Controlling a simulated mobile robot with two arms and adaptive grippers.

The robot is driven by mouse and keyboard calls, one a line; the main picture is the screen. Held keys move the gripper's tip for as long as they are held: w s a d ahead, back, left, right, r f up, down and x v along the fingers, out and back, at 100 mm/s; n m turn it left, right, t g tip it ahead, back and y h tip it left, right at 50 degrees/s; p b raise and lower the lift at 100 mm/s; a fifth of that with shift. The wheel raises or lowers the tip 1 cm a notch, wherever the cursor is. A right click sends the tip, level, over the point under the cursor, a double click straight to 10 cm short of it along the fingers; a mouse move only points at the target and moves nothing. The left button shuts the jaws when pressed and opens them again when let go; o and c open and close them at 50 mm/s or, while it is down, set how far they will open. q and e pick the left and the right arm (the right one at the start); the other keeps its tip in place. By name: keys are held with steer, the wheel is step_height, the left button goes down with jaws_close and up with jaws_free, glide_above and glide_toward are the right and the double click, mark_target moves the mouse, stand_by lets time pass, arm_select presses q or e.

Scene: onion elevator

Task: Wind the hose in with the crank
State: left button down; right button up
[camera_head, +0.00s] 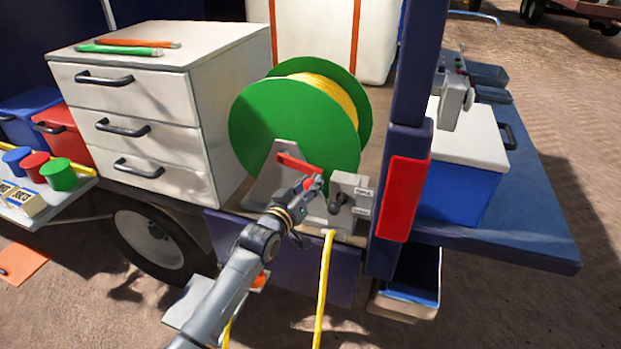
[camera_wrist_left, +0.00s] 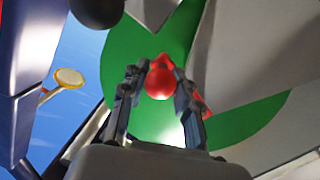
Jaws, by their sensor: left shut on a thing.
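The hose reel (camera_head: 280,125) has green side discs and a grey stand on the truck bed. Yellow hose (camera_head: 324,85) is wound between the discs. A length of yellow hose (camera_head: 322,290) hangs from the front of the stand toward the ground. The red crank (camera_head: 298,163) is at the front of the near disc. My left gripper (camera_head: 314,184) is at the crank's handle end. In the left wrist view the fingers (camera_wrist_left: 160,80) are shut on the red crank knob (camera_wrist_left: 159,84), with the green disc (camera_wrist_left: 125,55) behind. My right gripper is not in view.
A grey box with a small lever (camera_head: 340,199) stands right of the crank. A blue post with a red block (camera_head: 406,198) rises further right. A white drawer cabinet (camera_head: 150,110) stands left of the reel. A blue box with a white lid (camera_head: 462,180) is on the right.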

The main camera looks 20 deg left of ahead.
arm_select(q)
steer(key=a+f+m+y+b, duration=0.1)
steer(key=a+f+m, duration=0.2)
steer(key=a+m, duration=0.3)
steer(key=a+f+m+y+b, duration=0.1)
steer(key=a+f+m+y, duration=0.1)
steer(key=a+f+m, duration=0.2)
steer(key=shift+w+a+f+m+g+y, duration=0.25)
steer(key=shift+a+m, duration=1.3)
steer(key=shift+m, duration=2.15)
steer(key=shift+s, duration=0.1)
steer(key=c, duration=1)
jaws_free()
steer(key=shift+r, duration=0.1)
